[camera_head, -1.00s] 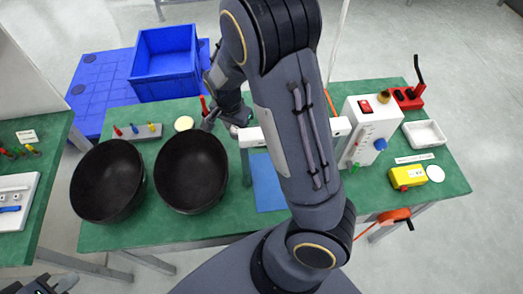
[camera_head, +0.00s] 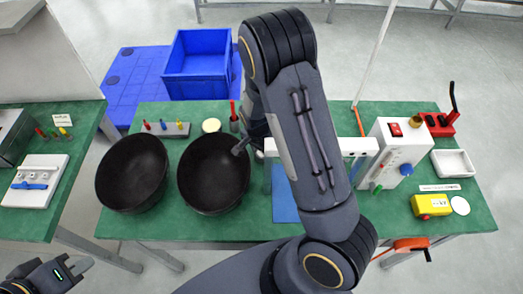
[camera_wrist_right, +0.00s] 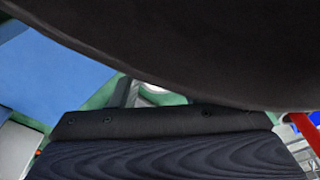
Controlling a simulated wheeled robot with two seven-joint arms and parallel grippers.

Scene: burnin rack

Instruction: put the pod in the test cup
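I cannot pick out the pod or the test cup with certainty. Two black bowls stand on the green table, a left bowl (camera_head: 132,173) and a right bowl (camera_head: 213,175); both look empty. My right gripper (camera_head: 242,148) is at the upper right rim of the right bowl, partly behind my arm; whether it touches or grips the rim is unclear. In the right wrist view a large dark curved surface (camera_wrist_right: 200,45) fills the top and the fingertips are hidden. My left gripper (camera_head: 72,268) is at the lower left, away from the table, its opening unclear.
A small rack (camera_head: 166,129) with coloured pegs, a red-topped holder (camera_head: 234,122) and a blue mat (camera_head: 285,205) lie near the bowls. A white machine (camera_head: 392,155), white tray (camera_head: 453,163) and yellow box (camera_head: 431,206) stand right. A blue crate (camera_head: 197,66) is behind.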

